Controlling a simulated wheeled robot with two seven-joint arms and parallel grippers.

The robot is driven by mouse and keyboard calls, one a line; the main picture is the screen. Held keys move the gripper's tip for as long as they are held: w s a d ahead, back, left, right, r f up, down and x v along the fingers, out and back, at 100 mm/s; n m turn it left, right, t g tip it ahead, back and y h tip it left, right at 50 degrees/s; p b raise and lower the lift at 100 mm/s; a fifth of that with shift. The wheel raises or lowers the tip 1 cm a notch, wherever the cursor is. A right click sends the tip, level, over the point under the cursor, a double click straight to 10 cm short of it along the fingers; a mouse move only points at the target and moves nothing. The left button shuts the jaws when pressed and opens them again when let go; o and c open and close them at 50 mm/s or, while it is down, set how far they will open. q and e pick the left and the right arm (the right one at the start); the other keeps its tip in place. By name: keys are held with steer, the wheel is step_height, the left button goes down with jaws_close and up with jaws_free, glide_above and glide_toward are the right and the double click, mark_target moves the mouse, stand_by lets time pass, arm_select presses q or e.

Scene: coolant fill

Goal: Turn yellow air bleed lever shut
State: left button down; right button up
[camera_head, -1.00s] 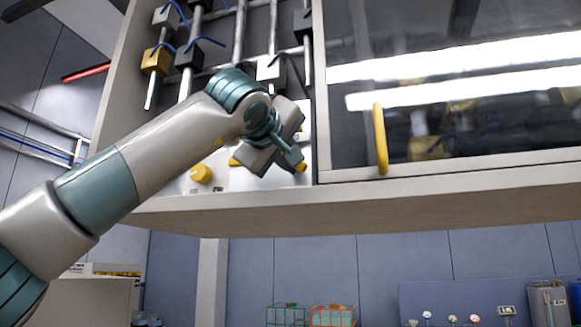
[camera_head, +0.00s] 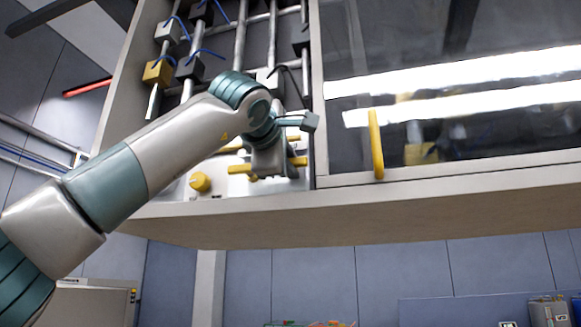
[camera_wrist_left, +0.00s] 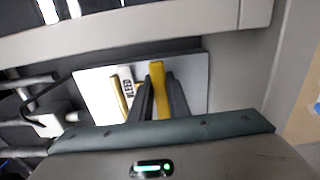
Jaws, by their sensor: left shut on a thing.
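The yellow air bleed lever (camera_head: 238,169) is on the light panel at the lower left of the wall cabinet. It lies roughly level, with its ends showing on either side of my left gripper (camera_head: 272,172). In the left wrist view the dark fingers (camera_wrist_left: 158,100) are shut around the yellow lever (camera_wrist_left: 157,75), whose end sticks out between them. The lever's pivot is hidden behind the gripper. My right gripper is in neither view.
A second yellow bar (camera_head: 228,150) lies just above, also showing in the wrist view (camera_wrist_left: 118,98). A round yellow knob (camera_head: 200,182) is to the left. Pipes and valve blocks (camera_head: 190,68) are above. A glass door with a yellow handle (camera_head: 376,145) is to the right.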

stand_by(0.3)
arm_select(q)
steer(key=c, duration=1.7)
jaws_free()
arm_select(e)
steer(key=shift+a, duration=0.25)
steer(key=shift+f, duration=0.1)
